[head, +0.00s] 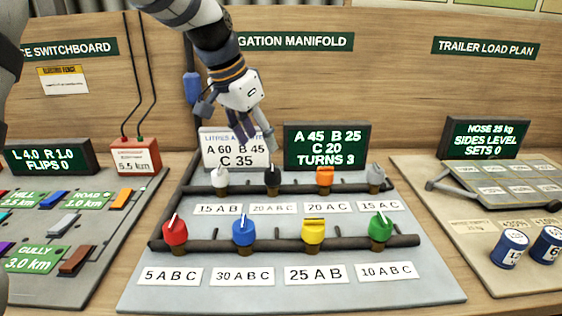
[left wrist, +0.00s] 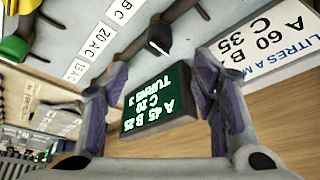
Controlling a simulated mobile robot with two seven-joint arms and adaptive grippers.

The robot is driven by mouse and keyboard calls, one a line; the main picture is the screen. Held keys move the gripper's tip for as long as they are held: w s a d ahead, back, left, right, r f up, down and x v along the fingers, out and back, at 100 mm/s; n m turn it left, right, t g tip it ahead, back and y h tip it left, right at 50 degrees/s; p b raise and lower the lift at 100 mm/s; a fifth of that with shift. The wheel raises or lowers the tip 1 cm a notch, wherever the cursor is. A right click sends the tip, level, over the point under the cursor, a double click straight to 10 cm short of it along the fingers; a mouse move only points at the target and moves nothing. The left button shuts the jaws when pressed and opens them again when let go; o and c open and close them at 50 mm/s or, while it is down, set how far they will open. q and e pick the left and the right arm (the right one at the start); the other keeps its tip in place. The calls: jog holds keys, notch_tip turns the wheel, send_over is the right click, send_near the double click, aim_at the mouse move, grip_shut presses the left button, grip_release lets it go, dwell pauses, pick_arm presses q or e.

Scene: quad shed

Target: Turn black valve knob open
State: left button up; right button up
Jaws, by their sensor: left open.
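In the left wrist view the knob (left wrist: 158,38) shows a white pointer line and lies beyond the fingertips, slightly above the middle of the gap. My left gripper (head: 260,146) is above and just behind the knob in the head view. In the left wrist view its fingers (left wrist: 161,78) are spread apart with nothing held between them. My right gripper is not in view.
White (head: 220,178), orange (head: 325,176) and grey (head: 375,176) knobs share the back row. Red (head: 175,231), blue (head: 244,231), yellow (head: 313,232) and green (head: 380,228) knobs stand in front. A green display (head: 327,146) reading "TURNS 3" and a white sign (head: 234,149) stand close behind.

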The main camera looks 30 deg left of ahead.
aim_at(271, 169)
pick_arm(q)
jog(key=x, duration=1)
jog(key=shift+s+f, duration=0.1)
jog(key=shift+f, duration=0.1)
jog(key=c, duration=1.1)
